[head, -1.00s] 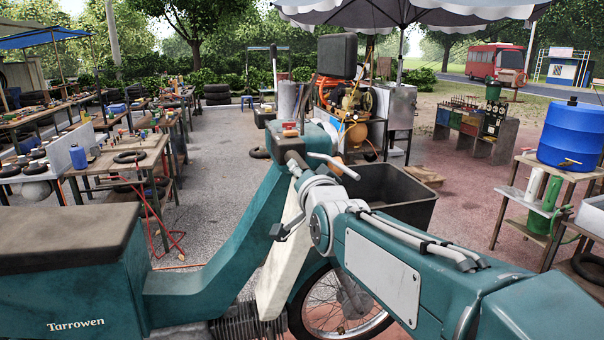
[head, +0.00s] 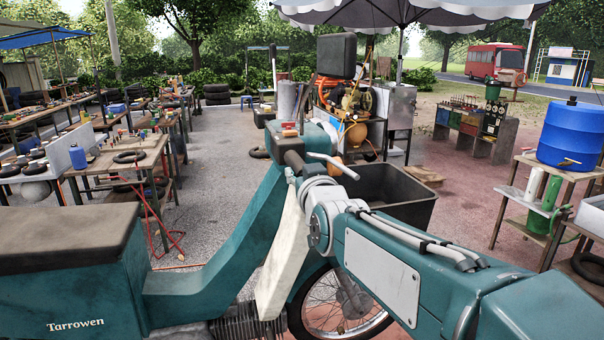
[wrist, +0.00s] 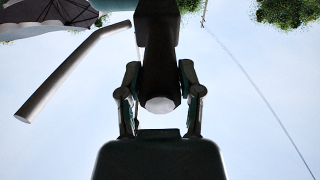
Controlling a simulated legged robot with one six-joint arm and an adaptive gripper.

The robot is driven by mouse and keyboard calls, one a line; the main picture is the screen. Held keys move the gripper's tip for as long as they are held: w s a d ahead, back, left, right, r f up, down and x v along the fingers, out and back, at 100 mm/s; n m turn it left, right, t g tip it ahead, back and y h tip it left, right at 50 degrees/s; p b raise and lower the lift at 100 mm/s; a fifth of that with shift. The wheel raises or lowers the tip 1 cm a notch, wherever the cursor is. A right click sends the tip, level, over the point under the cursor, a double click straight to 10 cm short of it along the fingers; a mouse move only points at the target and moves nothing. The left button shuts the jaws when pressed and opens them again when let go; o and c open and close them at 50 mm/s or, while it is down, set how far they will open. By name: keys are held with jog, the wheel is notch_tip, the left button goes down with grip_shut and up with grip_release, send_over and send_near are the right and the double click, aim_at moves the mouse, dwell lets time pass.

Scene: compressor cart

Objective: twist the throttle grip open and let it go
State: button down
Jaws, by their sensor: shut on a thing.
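The throttle grip (head: 294,160) is a dark cylinder on the handlebar of a teal motorbike (head: 215,255). In the wrist view the grip (wrist: 160,75) comes down between my fingers, its pale round end facing the camera. My gripper (wrist: 160,92) is closed around it, one finger on each side. In the head view my wrist hides most of the gripper. A bent silver lever (head: 333,164) sticks out beside the grip; it also shows at the left in the wrist view (wrist: 70,72). How far the grip is turned cannot be read.
A black open bin (head: 400,210) stands behind the handlebar, near the compressor cart (head: 352,110). Workbenches (head: 125,165) with tyres and parts line the left. A blue drum (head: 572,135) stands on a table at the right.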

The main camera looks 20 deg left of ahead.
jog(key=shift+f+n, duration=0.1)
jog(key=shift+n, duration=0.2)
dwell(0.4)
jog(key=shift+c, duration=1.3)
grip_release()
jog(key=shift+a, duration=0.1)
jog(key=v, duration=1.2)
jog(key=shift+w+f, duration=0.1)
